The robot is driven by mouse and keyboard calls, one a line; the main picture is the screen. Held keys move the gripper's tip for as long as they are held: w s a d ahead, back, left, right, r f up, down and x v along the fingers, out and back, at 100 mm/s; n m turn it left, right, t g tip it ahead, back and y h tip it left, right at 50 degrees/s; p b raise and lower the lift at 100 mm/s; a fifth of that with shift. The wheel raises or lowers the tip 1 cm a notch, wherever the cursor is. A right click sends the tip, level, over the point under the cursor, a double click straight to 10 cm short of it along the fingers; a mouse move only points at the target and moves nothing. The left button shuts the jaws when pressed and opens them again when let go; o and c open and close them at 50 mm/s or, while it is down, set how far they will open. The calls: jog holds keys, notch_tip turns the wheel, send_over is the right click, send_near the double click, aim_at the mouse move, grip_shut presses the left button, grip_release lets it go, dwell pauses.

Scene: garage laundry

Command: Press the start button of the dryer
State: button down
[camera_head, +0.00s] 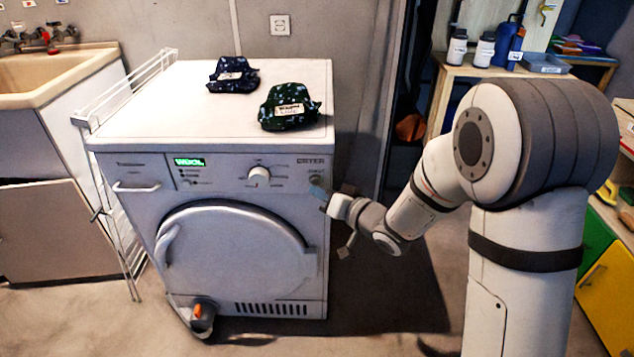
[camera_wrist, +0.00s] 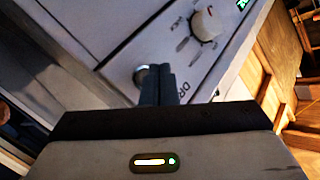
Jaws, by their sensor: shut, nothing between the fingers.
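The white dryer (camera_head: 240,225) stands against the wall with its round door shut. Its front panel has a lit green display (camera_head: 189,162) and a white dial (camera_head: 259,176), which also shows in the wrist view (camera_wrist: 207,24). A round metallic button (camera_wrist: 140,74) sits at the panel's end in the wrist view, partly hidden by my fingers. My gripper (camera_head: 318,189) is at the right end of the panel; in the wrist view its dark fingers (camera_wrist: 158,72) are shut and empty, their tips right at the button. I cannot tell whether they touch it.
Two dark patterned cloth items, one blue (camera_head: 233,76) and one green (camera_head: 289,108), lie on the dryer top. A white rack (camera_head: 125,215) and a sink (camera_head: 50,75) are at the left. A wooden table (camera_head: 470,70) with bottles stands at the back right.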

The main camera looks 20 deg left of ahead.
jog(key=shift+w+a, duration=0.1)
jog(key=shift+w, duration=0.3)
jog(key=shift+w+a, duration=0.1)
jog(key=shift+w, duration=0.25)
dwell(0.7)
jog(key=shift+s+d, duration=0.2)
jog(key=shift+s, duration=0.6)
jog(key=s, duration=0.2)
jog(key=s+d, duration=0.1)
jog(key=s, duration=0.2)
jog(key=shift+d, duration=0.1)
jog(key=shift+w, duration=0.1)
dwell(0.7)
